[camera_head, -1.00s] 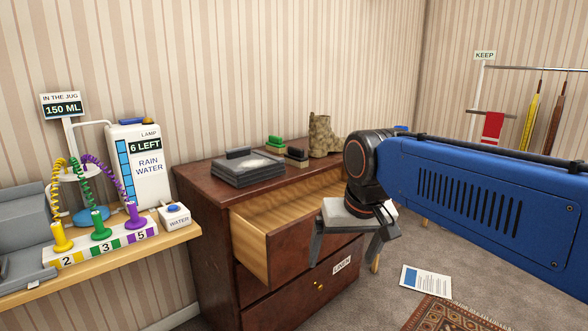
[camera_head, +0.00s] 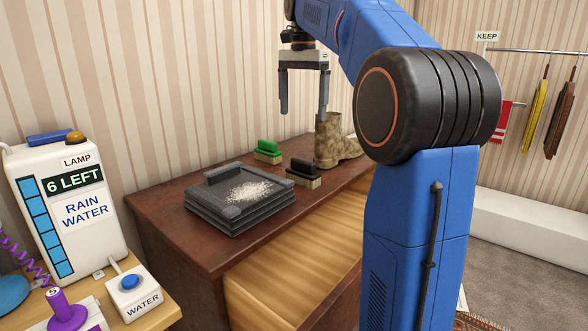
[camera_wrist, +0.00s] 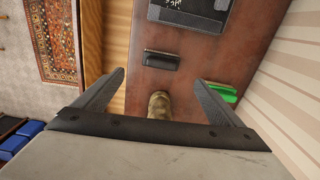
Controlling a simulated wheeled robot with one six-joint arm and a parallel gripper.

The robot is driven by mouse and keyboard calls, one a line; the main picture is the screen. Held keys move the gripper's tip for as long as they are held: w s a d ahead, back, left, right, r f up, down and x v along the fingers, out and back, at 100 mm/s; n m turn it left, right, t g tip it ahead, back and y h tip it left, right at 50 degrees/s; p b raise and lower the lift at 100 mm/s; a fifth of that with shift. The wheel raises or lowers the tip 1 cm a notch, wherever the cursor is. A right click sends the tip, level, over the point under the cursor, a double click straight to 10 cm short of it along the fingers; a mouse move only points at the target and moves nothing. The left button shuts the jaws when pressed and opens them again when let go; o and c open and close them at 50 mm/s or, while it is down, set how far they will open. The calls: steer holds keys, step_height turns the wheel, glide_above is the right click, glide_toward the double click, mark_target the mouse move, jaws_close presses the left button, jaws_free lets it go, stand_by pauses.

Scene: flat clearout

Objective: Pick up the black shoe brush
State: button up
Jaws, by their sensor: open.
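The black shoe brush (camera_head: 304,172) sits on top of the brown dresser, black handle up over pale bristles, just left of the camouflage boots. It also shows from above in the wrist view (camera_wrist: 162,61), ahead of and between my fingers. My gripper (camera_head: 303,115) is open and empty, pointing down, well above the dresser top near the brush and boots. In the wrist view my gripper (camera_wrist: 162,80) has its two fingers spread wide. A similar green brush (camera_head: 267,151) stands behind the black one, toward the wall.
Camouflage boots (camera_head: 338,143) stand close to the right of the brush. A dark grey lidded box (camera_head: 241,208) with white grains on it lies to the left. The dresser's top drawer (camera_head: 300,265) is open in front.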

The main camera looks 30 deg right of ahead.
steer(key=w, duration=0.2)
glide_above(303, 160)
steer(key=shift+m, duration=0.3)
steer(key=f, duration=1.1)
steer(key=shift+w+a+f, duration=0.1)
steer(key=shift+w+f, duration=0.15)
steer(key=shift+w, duration=0.05)
steer(key=shift+s+f, duration=0.2)
steer(key=shift+f, duration=2.45)
steer(key=shift+d, duration=0.2)
steer(key=c, duration=0.7)
